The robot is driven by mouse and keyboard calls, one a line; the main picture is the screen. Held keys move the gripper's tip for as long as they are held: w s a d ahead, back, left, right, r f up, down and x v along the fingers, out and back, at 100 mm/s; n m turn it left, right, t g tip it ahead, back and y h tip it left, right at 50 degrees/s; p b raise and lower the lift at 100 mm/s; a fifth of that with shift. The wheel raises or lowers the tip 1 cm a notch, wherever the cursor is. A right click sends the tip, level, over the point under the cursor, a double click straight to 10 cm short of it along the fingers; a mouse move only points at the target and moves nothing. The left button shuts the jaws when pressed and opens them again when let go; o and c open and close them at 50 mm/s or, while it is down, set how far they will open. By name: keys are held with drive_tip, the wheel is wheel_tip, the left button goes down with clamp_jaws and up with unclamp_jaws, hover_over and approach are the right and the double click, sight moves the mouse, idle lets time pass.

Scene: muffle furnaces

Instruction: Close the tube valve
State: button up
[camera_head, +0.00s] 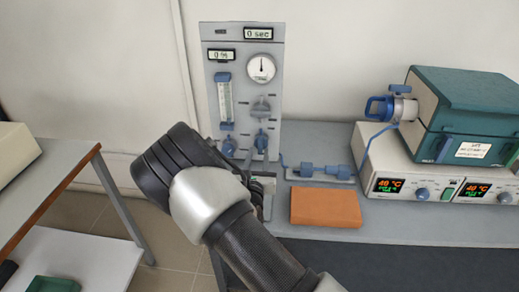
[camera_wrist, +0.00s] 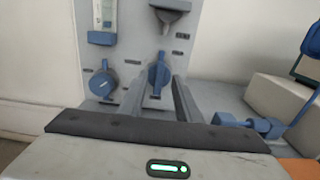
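The grey gas panel (camera_head: 243,62) stands upright at the back of the bench with a gauge, a flow tube and valves. Its lower row has a left blue knob (camera_head: 229,147) and a right blue knob (camera_head: 261,141). In the wrist view, the left blue knob (camera_wrist: 103,82) is left of my fingers and the right blue knob (camera_wrist: 158,74) appears between the fingertips. A dark grey valve handle (camera_wrist: 171,8) is above. My gripper (camera_wrist: 159,88) is open, pointing at the panel; contact with the knob cannot be told. The labels are too small to read.
A blue inline fitting (camera_head: 320,172) lies on the bench right of the panel, behind an orange brick (camera_head: 325,207). A white control unit (camera_head: 425,170) carries a teal furnace (camera_head: 465,115) at right. A side table (camera_head: 40,180) is at left.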

sight(260, 144)
drive_tip(key=shift+w, duration=2.15)
drive_tip(key=shift+c, duration=0.3)
clamp_jaws()
